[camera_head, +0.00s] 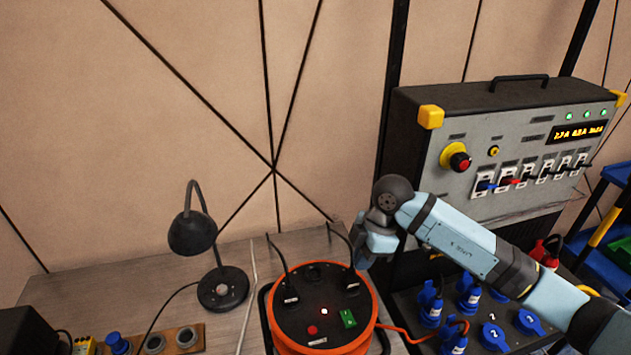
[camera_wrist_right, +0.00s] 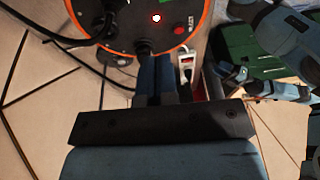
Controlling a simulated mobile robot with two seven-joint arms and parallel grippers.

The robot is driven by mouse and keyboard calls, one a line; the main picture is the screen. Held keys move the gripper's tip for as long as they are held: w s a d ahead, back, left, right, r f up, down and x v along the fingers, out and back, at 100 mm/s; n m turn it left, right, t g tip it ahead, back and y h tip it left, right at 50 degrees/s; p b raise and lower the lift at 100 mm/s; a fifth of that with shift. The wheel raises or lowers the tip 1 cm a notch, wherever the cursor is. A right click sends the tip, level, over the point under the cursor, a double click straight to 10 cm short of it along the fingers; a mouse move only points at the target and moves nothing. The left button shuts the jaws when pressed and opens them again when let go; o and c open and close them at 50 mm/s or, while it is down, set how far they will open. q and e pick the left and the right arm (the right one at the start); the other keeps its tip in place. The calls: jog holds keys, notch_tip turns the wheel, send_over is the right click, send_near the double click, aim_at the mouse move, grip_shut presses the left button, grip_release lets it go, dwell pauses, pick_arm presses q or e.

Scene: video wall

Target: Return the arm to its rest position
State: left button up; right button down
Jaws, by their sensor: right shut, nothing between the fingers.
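My right arm comes in from the right in the head view. Its right gripper (camera_head: 362,262) points down above the right rear edge of the orange cable reel (camera_head: 275,325). In the right wrist view the fingers of the right gripper (camera_wrist_right: 158,72) are together, with nothing held between them. A dark plug on the reel (camera_wrist_right: 203,12) shows just beyond the fingertips; I cannot tell whether they touch it. My left gripper does not show in the head view.
A black desk lamp (camera_head: 190,232) stands left of the reel. A grey control box (camera_head: 445,160) with switches stands at the right, above a panel of blue sockets (camera_head: 493,335). Cables (camera_head: 398,328) run around the reel.

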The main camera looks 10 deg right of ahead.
jog(key=s+a+r+n+t+y+p, duration=0.1)
jog(key=s+a+y, duration=0.4)
jog(key=a+y, duration=0.2)
jog(key=s+a+r+n+t+y, duration=0.15)
jog(key=s+a+y, duration=0.25)
jog(key=a+y, duration=0.4)
jog(key=s+d+f+m+t+h, duration=0.1)
jog(key=d+f+m+t+h, duration=0.7)
jog(key=m+t, duration=0.7)
jog(key=s+d+f+m+g+h+p, duration=0.1)
jog(key=s+d+f+g+h, duration=0.4)
jog(key=s+f, duration=0.7)
jog(key=shift+f+m+g+h, duration=0.5)
jog(key=shift+m+h, duration=0.35)
jog(key=shift+h, duration=0.25)
